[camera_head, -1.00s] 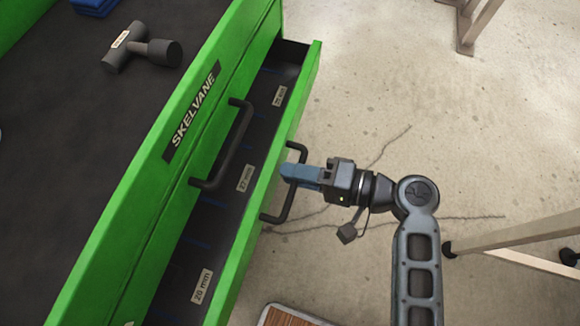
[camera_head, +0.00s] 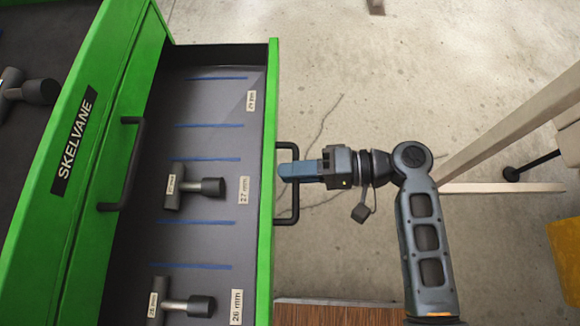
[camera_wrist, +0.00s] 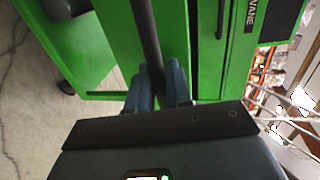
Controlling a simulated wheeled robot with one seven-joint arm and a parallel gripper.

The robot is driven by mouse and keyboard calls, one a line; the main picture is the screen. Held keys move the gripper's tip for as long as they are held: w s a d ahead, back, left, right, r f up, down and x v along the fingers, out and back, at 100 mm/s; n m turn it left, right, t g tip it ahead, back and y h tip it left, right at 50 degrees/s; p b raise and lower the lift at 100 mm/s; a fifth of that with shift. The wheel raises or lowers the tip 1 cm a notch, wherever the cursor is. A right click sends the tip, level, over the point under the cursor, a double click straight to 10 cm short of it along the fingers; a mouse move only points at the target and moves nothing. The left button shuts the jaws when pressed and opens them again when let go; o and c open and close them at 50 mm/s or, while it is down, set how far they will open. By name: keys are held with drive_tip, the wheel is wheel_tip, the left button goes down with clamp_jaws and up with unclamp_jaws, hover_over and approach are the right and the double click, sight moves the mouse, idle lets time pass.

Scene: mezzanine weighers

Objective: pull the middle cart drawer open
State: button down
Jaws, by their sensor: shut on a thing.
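The green cart's middle drawer (camera_head: 266,150) stands well open, showing a dark lined tray with blue dividing lines and size labels. Two dark T-shaped tools lie in it, one (camera_head: 190,187) beside the 27 mm label and one (camera_head: 180,305) beside the 26 mm label. My gripper (camera_head: 290,170) is shut on the black bar handle (camera_head: 294,207) on the drawer's front. In the wrist view the blue fingers (camera_wrist: 160,85) stand either side of the black handle bar (camera_wrist: 148,45). The drawer above, with its own black handle (camera_head: 133,165), is closed.
The cart top (camera_head: 25,130) bears a SKELVANE label and another dark T-shaped tool (camera_head: 28,90). Pale wooden legs (camera_head: 510,125) and a yellow object (camera_head: 566,250) stand at right. A brown slatted surface (camera_head: 335,314) lies at the bottom.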

drive_tip(key=c, duration=1.2)
unclamp_jaws()
drive_tip(key=shift+b+v, duration=0.3)
drive_tip(key=shift+v, duration=3.65)
